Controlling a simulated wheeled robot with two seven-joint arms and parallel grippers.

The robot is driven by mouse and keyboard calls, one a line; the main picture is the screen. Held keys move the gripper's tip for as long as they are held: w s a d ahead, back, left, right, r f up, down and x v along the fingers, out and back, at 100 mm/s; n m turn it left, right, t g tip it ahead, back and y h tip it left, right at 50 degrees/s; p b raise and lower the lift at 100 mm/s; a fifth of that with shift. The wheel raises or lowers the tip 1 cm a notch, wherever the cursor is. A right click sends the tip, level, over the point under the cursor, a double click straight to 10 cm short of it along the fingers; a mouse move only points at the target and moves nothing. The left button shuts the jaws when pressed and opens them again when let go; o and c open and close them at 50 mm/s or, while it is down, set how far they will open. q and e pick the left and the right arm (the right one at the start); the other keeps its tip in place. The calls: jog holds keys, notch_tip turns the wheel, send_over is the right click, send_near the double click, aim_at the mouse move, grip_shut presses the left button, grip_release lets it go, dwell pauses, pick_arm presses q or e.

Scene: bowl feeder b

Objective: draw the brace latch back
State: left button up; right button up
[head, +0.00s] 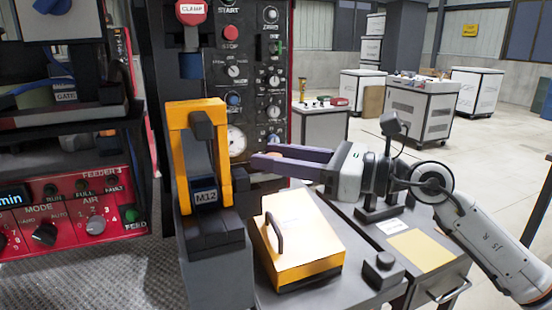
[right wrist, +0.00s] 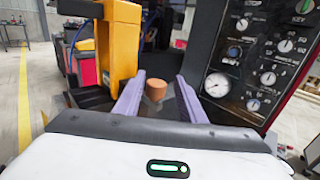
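A yellow-orange frame (head: 206,150) with a black handle and an M12 label stands at the centre of the head view. It also shows at the left of the right wrist view (right wrist: 120,45). My right gripper (head: 260,154) points left toward the frame, its purple fingers apart. In the right wrist view, a brown cylindrical knob (right wrist: 155,90) shows in the gap between the fingers (right wrist: 161,78), with no clear contact. I cannot tell whether this knob is the brace latch; no part is labelled as one. My left gripper is not in view.
A dark control panel (head: 262,75) with knobs and a gauge rises behind the gripper. A red feeder panel (head: 75,210) is at the left. White cabinets stand on open floor at the back right.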

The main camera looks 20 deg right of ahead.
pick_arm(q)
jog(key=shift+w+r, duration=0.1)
pick_arm(e)
jog(key=shift+s, duration=0.1)
jog(key=shift+s+d+f, duration=0.1)
jog(key=shift+s+d, duration=0.1)
jog(key=shift+d, duration=0.05)
pick_arm(q)
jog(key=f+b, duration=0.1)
jog(key=b, duration=0.1)
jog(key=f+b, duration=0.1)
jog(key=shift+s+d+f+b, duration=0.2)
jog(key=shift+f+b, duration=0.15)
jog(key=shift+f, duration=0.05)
pick_arm(e)
jog(key=v, duration=0.9)
jog(key=shift+s+d, duration=0.15)
jog(key=shift+d, duration=0.1)
